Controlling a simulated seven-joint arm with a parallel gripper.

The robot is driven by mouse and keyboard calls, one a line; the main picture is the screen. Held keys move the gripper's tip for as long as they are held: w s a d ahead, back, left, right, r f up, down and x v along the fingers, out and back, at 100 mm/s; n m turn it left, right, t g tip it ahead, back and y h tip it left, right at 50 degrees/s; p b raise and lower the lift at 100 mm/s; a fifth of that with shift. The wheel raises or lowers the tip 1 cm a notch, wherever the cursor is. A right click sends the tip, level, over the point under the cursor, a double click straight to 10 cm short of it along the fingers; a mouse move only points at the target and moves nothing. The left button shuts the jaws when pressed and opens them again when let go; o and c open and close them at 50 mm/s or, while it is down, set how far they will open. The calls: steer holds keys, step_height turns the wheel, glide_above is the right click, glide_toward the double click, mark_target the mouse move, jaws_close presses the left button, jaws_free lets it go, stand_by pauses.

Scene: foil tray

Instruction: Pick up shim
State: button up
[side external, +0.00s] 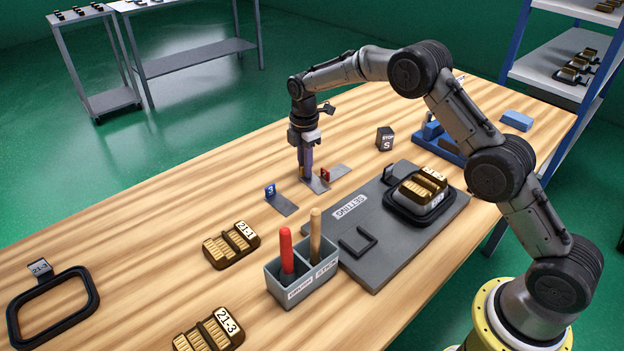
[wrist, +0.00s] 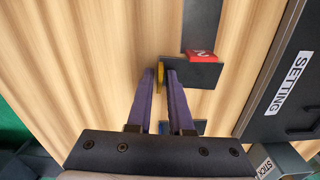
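Shims with coloured number tabs lie on the wooden table. My gripper (wrist: 160,74) points down, its purple fingers on either side of a yellow tab (wrist: 160,78). I cannot tell whether they press on it. A dark flat plate (wrist: 205,75) extends right from that tab, partly behind a finger. The red-tabbed shim 2 (wrist: 202,55) is just beyond; its tab also shows in the side view (side external: 325,174). The blue-tabbed shim 3 (side external: 283,205) lies nearer the side camera, and its blue tab is partly hidden in the wrist view (wrist: 199,127). The side view shows my gripper (side external: 307,176) at table height.
A grey SETTING board (side external: 400,250) with a black-framed block lies to the right. A grey bin (side external: 305,280) holds a red-handled tool and a wooden stick. A black STOP block (side external: 385,138) stands behind. Open table lies left of my gripper.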

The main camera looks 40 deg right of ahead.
mark_target(320, 185)
jaws_close()
steer(key=shift+r, duration=0.15)
stand_by(1.2)
steer(key=shift+r, duration=0.6)
steer(key=s+r, duration=1.2)
steer(key=s, duration=0.2)
step_height(320, 185, up, 7)
steer(key=shift+f, duration=0.2)
steer(key=shift+d, duration=0.1)
